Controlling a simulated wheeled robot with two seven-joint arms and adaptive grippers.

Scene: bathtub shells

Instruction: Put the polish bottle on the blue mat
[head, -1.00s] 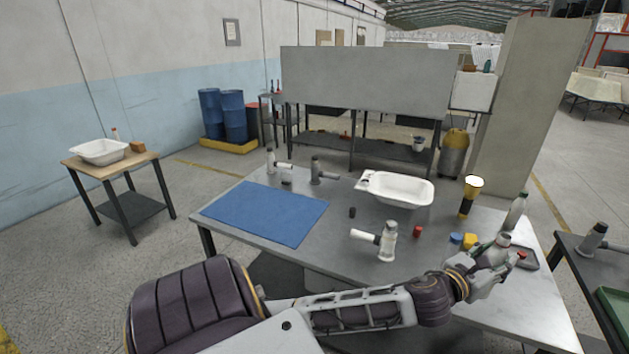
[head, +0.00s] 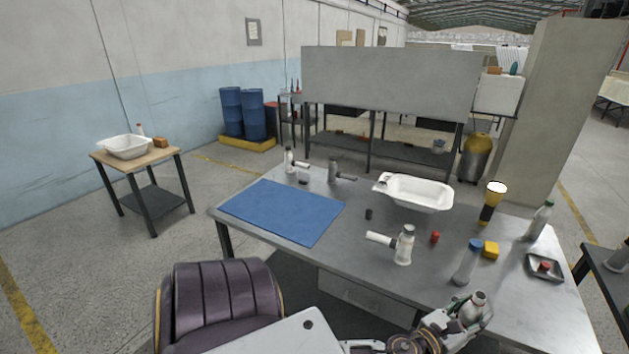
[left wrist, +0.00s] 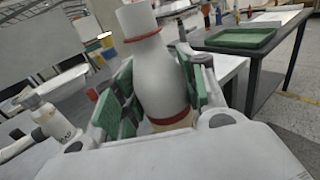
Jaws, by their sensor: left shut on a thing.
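The blue mat (head: 282,211) lies flat and bare on the left part of the grey table. My left gripper (head: 465,314) is low in the head view, by the table's near edge, shut on a pale bottle that I take to be the polish bottle (head: 475,303). In the left wrist view the bottle (left wrist: 158,75) is whitish with red bands, slightly tilted, between the green-padded fingers (left wrist: 155,95). The fingers hide part of its sides. The mat is well to the left of the gripper. My right gripper is not in view.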

